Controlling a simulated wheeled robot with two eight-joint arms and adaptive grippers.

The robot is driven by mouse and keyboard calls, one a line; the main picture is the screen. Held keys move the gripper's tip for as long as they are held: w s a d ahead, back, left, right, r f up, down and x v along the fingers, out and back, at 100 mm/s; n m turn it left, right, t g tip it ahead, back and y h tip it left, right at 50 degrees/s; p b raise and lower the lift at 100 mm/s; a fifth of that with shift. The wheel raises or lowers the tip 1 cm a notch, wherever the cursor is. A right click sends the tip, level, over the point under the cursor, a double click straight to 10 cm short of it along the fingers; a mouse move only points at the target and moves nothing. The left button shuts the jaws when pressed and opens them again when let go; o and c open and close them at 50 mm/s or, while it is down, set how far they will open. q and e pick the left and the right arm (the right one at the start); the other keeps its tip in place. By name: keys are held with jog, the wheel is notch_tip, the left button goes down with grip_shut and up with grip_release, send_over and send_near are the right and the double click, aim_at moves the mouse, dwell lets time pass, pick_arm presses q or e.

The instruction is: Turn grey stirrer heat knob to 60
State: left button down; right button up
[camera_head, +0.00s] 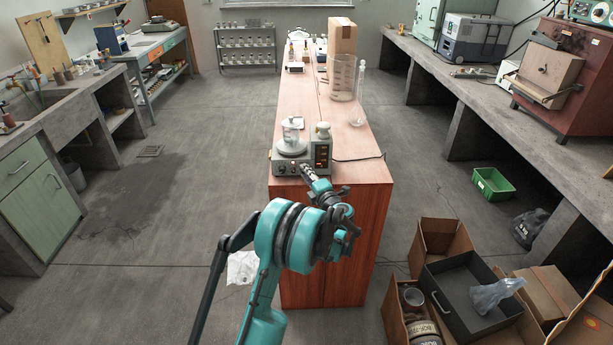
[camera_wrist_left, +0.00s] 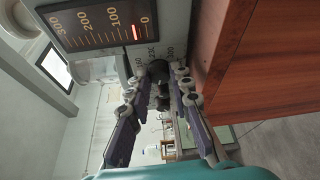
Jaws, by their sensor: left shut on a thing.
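The grey stirrer (camera_head: 284,168) stands on the near end of the reddish wooden bench, with a glass beaker (camera_head: 293,134) on its round plate. My left gripper (camera_head: 307,171) reaches its front face from the near side. In the left wrist view the gripper's two fingers (camera_wrist_left: 158,82) are closed around a dark knob (camera_wrist_left: 158,68). Printed numbers ring the knob, partly hidden by the fingers, so I cannot read its exact setting. A dark display (camera_wrist_left: 103,22) beside it has a scale from 0 to 300, with a short red bar near 0. My right gripper is out of view.
A tall cardboard box (camera_head: 342,37), a large clear cylinder (camera_head: 341,78) and a slim glass vessel (camera_head: 359,92) stand farther along the bench. A cable (camera_head: 360,159) runs right from the stirrer. Open cartons (camera_head: 441,240) are on the floor at right.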

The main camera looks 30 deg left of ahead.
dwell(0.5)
pick_arm(q)
jog(key=c, duration=1.3)
grip_release()
jog(key=shift+c, duration=0.2)
jog(key=shift+d, duration=0.1)
jog(key=v, duration=1.2)
jog(key=shift+f, duration=0.15)
